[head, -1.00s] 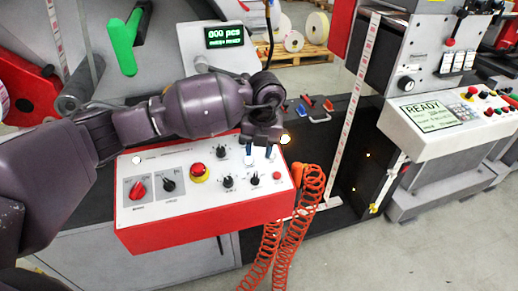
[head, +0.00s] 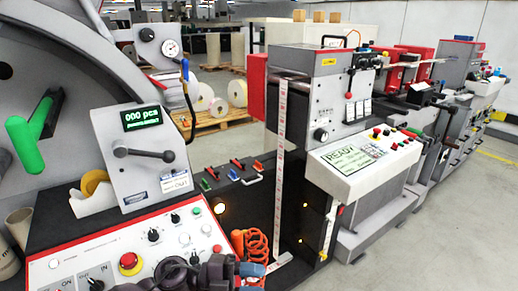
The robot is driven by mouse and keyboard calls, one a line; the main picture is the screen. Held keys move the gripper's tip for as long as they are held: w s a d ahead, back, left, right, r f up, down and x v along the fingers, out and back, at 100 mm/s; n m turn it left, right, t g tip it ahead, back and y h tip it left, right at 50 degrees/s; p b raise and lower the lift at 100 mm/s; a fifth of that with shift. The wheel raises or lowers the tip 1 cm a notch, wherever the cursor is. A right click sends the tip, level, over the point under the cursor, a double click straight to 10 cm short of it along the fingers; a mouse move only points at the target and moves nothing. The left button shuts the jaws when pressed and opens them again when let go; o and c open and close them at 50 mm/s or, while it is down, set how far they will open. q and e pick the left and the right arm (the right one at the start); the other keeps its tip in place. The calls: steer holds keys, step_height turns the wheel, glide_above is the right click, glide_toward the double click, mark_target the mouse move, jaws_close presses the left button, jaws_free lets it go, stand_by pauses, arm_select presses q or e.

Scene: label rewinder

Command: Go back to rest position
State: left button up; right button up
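My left gripper (head: 222,272) is at the bottom edge of the head view, in front of the control panel's lower right part. Only a dark purple part of the hand and wrist shows, and the frame edge cuts it off. Its fingers cannot be made out clearly, and I see nothing held for certain. The red-rimmed white control panel (head: 110,262) has knobs, a red button and a green button. My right gripper is not in view.
An orange coiled hose (head: 256,244) hangs close to the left gripper. The grey display box (head: 145,150) reads 000 pcs. A green handle (head: 25,145) is at the left. The machine with the READY screen (head: 350,157) stands to the right, with open floor (head: 440,235) in front.

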arm_select(q)
steer(key=a+f+n+t+y, duration=0.35)
steer(key=a+n+t, duration=0.35)
steer(key=n+t, duration=0.25)
steer(key=a+f+n+t+y, duration=0.3)
steer(key=a+n+t+y, duration=0.2)
steer(key=a+n+t, duration=0.45)
steer(key=s+a+f+n+g+y, duration=0.7)
steer(key=s+a+f+n+y, duration=0.2)
steer(key=s+f, duration=0.5)
steer(key=shift+s+a+n, duration=0.45)
steer(key=shift+a+n, duration=0.1)
steer(key=shift+n, duration=0.05)
steer(key=shift+f, duration=0.1)
